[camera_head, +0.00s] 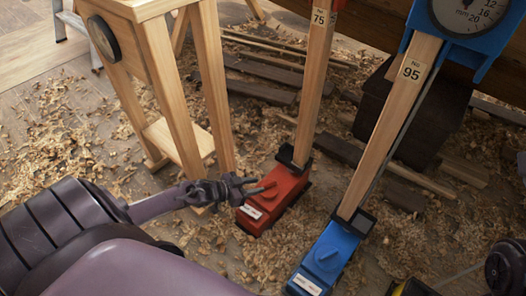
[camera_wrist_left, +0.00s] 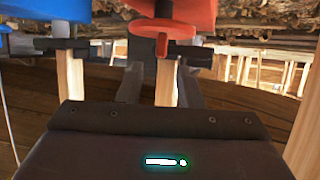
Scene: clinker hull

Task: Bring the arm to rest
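My left gripper (camera_head: 254,187) is low in the middle of the head view, at the near left of a red base block (camera_head: 272,200). Its fingertips overlap the red block's knob in that view; I cannot tell whether they touch. The wrist view shows the two dark fingers (camera_wrist_left: 160,85) apart, with a wooden post seen between them and nothing clearly held. The red block (camera_wrist_left: 188,16) is just beyond them there.
A wooden post marked 75 (camera_head: 313,85) rises from the red block. A post marked 95 (camera_head: 391,125) rises from a blue block (camera_head: 325,258) and carries a dial gauge (camera_head: 468,12). A wooden stand (camera_head: 182,95) is at the left. Shavings (camera_head: 75,125) and planks cover the floor.

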